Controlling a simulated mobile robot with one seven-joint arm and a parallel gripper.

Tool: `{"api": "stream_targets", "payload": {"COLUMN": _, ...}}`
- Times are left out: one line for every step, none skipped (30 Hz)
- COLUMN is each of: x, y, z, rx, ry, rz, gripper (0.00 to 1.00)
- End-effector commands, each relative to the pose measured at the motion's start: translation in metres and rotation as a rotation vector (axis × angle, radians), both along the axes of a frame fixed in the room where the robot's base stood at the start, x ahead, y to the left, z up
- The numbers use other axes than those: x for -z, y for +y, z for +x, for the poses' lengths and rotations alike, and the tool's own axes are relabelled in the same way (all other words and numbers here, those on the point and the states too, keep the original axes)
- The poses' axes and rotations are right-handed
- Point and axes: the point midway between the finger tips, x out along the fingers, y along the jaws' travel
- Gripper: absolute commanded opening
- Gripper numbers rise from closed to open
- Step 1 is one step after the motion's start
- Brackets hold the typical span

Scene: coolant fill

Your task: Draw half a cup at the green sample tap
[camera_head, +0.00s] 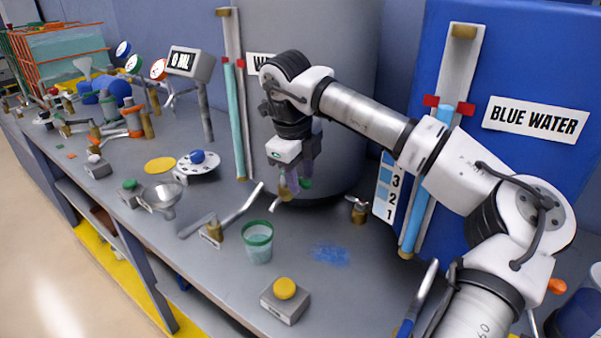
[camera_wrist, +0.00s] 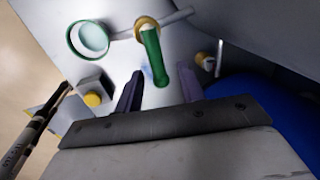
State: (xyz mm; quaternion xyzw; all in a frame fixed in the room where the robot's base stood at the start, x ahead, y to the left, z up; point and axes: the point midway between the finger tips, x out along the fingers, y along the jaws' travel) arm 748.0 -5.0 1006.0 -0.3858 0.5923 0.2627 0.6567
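The green sample tap's lever (camera_head: 305,183) is partly hidden by my gripper in the head view. In the wrist view the green lever (camera_wrist: 154,58) rises from a brass tap body (camera_wrist: 146,27). A clear cup with a green rim (camera_head: 258,247) stands upright on the bench in front of the tap. In the wrist view the cup (camera_wrist: 88,39) is left of the tap; whether it holds liquid is unclear. My gripper (camera_head: 292,180) points down at the tap. Its fingers (camera_wrist: 158,88) are apart, with the lever between them; contact is unclear.
A yellow button box (camera_head: 285,298) stands near the bench's front edge. A display (camera_head: 191,62) reads 0 ML. The blue water tank (camera_head: 425,70) stands right.

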Motion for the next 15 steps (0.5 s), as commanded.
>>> {"api": "stream_targets", "payload": {"x": 0.000, "y": 0.000, "z": 0.000, "rx": 0.000, "ry": 0.000, "rz": 0.000, "gripper": 0.39}}
{"api": "stream_targets", "payload": {"x": 0.000, "y": 0.000, "z": 0.000, "rx": 0.000, "ry": 0.000, "rz": 0.000, "gripper": 0.39}}
{"api": "stream_targets", "payload": {"x": -0.001, "y": 0.000, "z": 0.000, "rx": 0.000, "ry": 0.000, "rz": 0.000, "gripper": 0.39}}
{"api": "stream_targets", "payload": {"x": -0.002, "y": 0.000, "z": 0.000, "rx": 0.000, "ry": -0.001, "rz": -0.001, "gripper": 0.39}}
{"api": "stream_targets", "payload": {"x": -0.005, "y": 0.000, "z": -0.001, "rx": 0.001, "ry": -0.001, "rz": 0.000, "gripper": 0.39}}
{"api": "stream_targets", "payload": {"x": -0.008, "y": 0.001, "z": -0.001, "rx": 0.001, "ry": -0.002, "rz": -0.001, "gripper": 0.39}}
{"api": "stream_targets", "payload": {"x": -0.012, "y": 0.001, "z": -0.001, "rx": 0.001, "ry": -0.003, "rz": -0.002, "gripper": 0.39}}
{"api": "stream_targets", "payload": {"x": -0.016, "y": 0.002, "z": -0.002, "rx": 0.000, "ry": -0.002, "rz": -0.002, "gripper": 0.39}}
{"api": "stream_targets", "payload": {"x": -0.023, "y": 0.003, "z": -0.003, "rx": 0.000, "ry": -0.003, "rz": -0.001, "gripper": 0.39}}
{"api": "stream_targets", "payload": {"x": -0.029, "y": 0.004, "z": -0.004, "rx": 0.000, "ry": -0.004, "rz": -0.001, "gripper": 0.39}}
{"api": "stream_targets", "payload": {"x": -0.036, "y": 0.005, "z": -0.005, "rx": 0.001, "ry": -0.004, "rz": -0.003, "gripper": 0.39}}
{"api": "stream_targets", "payload": {"x": -0.045, "y": 0.006, "z": -0.007, "rx": 0.001, "ry": -0.004, "rz": -0.001, "gripper": 0.39}}
{"api": "stream_targets", "payload": {"x": -0.052, "y": 0.006, "z": -0.008, "rx": 0.001, "ry": -0.005, "rz": -0.002, "gripper": 0.39}}
{"api": "stream_targets", "payload": {"x": -0.059, "y": 0.008, "z": -0.010, "rx": 0.001, "ry": -0.004, "rz": -0.001, "gripper": 0.39}}
{"api": "stream_targets", "payload": {"x": -0.069, "y": 0.008, "z": -0.011, "rx": 0.002, "ry": -0.004, "rz": -0.001, "gripper": 0.39}}
